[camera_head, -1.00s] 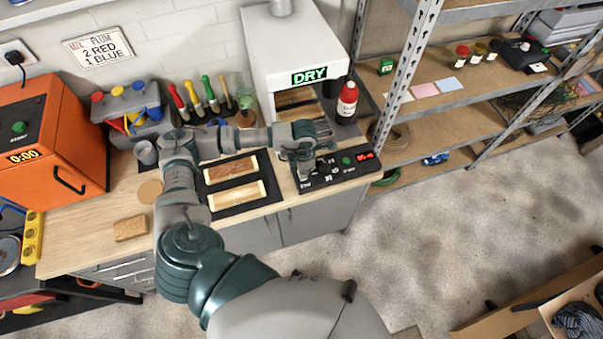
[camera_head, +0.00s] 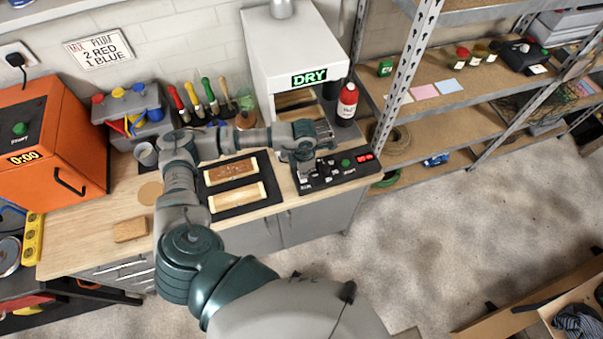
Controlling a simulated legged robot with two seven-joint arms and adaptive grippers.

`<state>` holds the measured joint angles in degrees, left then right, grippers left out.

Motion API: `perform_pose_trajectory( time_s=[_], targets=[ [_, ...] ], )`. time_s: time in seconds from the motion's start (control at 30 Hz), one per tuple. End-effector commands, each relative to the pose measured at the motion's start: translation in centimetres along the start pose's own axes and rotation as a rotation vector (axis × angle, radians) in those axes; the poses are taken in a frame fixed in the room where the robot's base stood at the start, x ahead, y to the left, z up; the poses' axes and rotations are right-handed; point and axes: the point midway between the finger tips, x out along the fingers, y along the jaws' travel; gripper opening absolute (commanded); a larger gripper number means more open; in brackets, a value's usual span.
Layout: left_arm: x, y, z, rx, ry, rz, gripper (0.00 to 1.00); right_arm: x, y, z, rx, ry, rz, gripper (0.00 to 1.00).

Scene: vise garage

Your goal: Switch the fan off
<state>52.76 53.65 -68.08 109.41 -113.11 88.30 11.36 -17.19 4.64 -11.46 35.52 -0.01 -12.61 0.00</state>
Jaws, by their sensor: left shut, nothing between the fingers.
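The grey fan booth (camera_head: 292,50) stands at the back of the bench with a lit green DRY sign (camera_head: 309,77). In front of it, a black control panel (camera_head: 335,176) carries a green button (camera_head: 345,163), red lights (camera_head: 364,157) and small white-marked switches. Which one is the fan switch is too small to tell. My left gripper (camera_head: 306,174) is shut and empty, pointing down over the left part of the panel. I cannot tell whether it touches a switch, since the wrist hides part of the panel. My right gripper does not show.
Two wooden pieces (camera_head: 237,198) lie on a dark mat left of the panel. A red bottle (camera_head: 347,101) stands behind the panel. Brushes (camera_head: 195,100) and an orange oven (camera_head: 48,140) are at the left. A metal shelf (camera_head: 440,130) stands at the right.

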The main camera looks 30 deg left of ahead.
Motion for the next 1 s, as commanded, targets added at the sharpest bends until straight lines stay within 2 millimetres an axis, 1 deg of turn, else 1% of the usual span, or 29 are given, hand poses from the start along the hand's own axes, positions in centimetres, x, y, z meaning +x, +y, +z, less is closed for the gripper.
perform_pose_trajectory(
  time_s=[0.03, 0.53, 0.63, 1.0],
  targets=[
    [-0.7, 0.0, 0.0, 0.000, 0.000, 0.000, 0.00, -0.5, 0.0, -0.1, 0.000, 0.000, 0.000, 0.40],
    [-5.0, 0.0, 0.0, 0.000, 0.001, 0.001, 0.00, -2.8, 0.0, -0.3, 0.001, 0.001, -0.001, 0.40],
    [-5.3, 0.0, 0.0, 0.000, 0.001, 0.000, 0.00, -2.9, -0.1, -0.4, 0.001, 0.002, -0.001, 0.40],
    [-5.2, 0.0, 0.0, 0.000, 0.001, 0.000, 0.00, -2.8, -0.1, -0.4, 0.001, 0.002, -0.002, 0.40]
  ],
)
